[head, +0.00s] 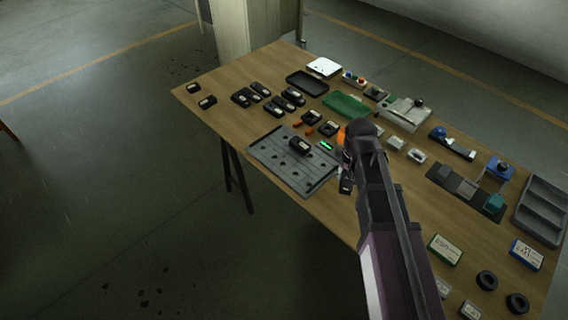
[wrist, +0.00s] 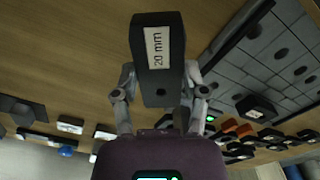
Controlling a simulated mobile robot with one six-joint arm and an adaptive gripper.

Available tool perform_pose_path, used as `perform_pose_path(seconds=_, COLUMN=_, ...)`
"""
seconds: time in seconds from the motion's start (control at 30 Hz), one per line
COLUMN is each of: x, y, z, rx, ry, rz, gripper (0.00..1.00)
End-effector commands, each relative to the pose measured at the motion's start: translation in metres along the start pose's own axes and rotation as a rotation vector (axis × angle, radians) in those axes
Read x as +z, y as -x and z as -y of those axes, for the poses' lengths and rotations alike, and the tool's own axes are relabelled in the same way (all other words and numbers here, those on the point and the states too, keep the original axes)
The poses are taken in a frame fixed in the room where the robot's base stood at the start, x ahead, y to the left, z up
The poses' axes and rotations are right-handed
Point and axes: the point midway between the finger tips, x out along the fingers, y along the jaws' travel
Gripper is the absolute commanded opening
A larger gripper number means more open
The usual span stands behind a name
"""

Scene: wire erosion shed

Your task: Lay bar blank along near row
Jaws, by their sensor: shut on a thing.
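My gripper (wrist: 160,98) is shut on a dark bar blank (wrist: 157,82) with a white "20 mm" label. The blank sits between both fingers and sticks out past them. In the head view my gripper (head: 346,180) is over the table, just right of the grey slotted plate (head: 272,160); the blank is mostly hidden there by my arm. The plate has rows of round holes and shows at the right of the wrist view (wrist: 280,62). The near part of the plate is bare.
Several dark blocks (head: 259,90) stand on the table's far left part. A black tray (head: 307,83), a green tray (head: 346,104) and orange pieces lie behind the plate. Fixtures (head: 466,188) and a grey bin (head: 541,209) are on the right. The plate lies by the near table edge.

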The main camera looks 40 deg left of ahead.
Motion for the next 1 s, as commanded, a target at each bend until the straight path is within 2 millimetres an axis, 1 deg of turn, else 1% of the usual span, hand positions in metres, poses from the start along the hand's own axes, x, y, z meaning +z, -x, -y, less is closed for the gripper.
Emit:
perform_pose_path(seconds=0.03, x=0.007, y=0.003, z=0.011, rx=0.0, ry=0.067, rz=0.0, gripper=0.0)
perform_pose_path(seconds=0.2, x=0.025, y=0.006, z=0.044, rx=0.0, ry=0.297, rz=0.0, gripper=0.0)
perform_pose_path(seconds=0.4, x=0.049, y=0.011, z=0.081, rx=0.0, ry=0.569, rz=0.0, gripper=0.0)
perform_pose_path(seconds=0.6, x=0.071, y=0.014, z=0.112, rx=0.0, ry=0.816, rz=0.0, gripper=0.0)
perform_pose_path(seconds=0.8, x=0.087, y=0.017, z=0.13, rx=0.0, ry=0.977, rz=0.0, gripper=0.0)
perform_pose_path(seconds=1.0, x=0.092, y=0.017, z=0.137, rx=0.0, ry=1.035, rz=0.0, gripper=0.0)
